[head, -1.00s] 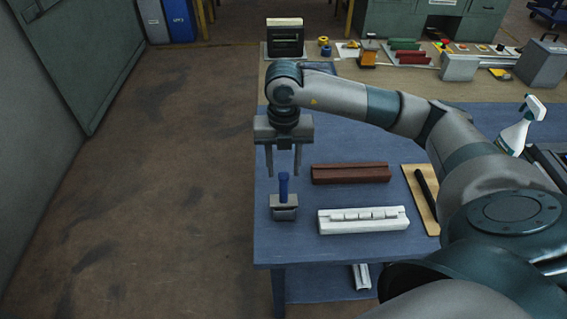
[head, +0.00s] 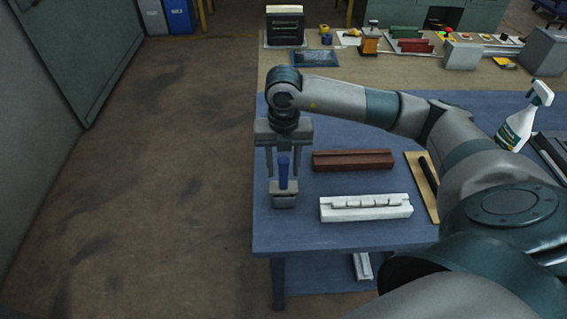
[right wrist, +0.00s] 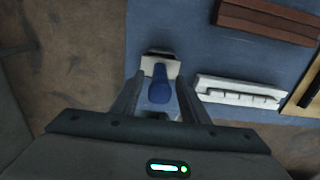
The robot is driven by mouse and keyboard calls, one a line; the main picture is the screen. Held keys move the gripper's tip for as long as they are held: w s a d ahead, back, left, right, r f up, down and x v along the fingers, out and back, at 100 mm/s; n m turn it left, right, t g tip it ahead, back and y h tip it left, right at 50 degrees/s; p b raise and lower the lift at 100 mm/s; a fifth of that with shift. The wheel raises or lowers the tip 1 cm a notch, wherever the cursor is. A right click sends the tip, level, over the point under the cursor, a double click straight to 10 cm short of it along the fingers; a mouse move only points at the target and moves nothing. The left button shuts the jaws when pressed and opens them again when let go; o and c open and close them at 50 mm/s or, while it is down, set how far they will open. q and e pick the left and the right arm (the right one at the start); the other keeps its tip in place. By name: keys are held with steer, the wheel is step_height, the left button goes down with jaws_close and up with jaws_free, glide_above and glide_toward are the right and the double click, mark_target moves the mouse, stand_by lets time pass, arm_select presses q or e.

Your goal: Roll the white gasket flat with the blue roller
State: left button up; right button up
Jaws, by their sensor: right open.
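The blue roller (head: 283,172) stands upright in a small grey holder (head: 284,201) near the table's left edge. My right gripper (head: 283,174) is open above the holder, its fingers on either side of the blue handle. In the right wrist view the blue handle (right wrist: 159,86) shows between the two fingers (right wrist: 159,82), with a gap on each side. The white gasket (head: 366,202) is a wavy, bumpy strip along the top of a white block (head: 366,213), right of the roller. It also shows in the right wrist view (right wrist: 240,94). My left gripper is out of view.
A dark red rail block (head: 353,160) lies behind the white block. A tan board (head: 416,173) with a black rod (head: 428,174) lies to the right. A spray bottle (head: 524,118) stands farther right. Blue tabletop is clear in front of the white block.

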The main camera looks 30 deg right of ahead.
mark_target(283, 160)
steer(key=shift+f+b, duration=0.95)
steer(key=shift+f, duration=0.5)
jaws_close()
stand_by(0.7)
steer(key=shift+r+p, duration=0.3)
steer(key=shift+r, duration=0.45)
stand_by(0.7)
steer(key=shift+r+p, duration=1.45)
steer(key=shift+r, duration=1.5)
steer(key=shift+f, duration=0.1)
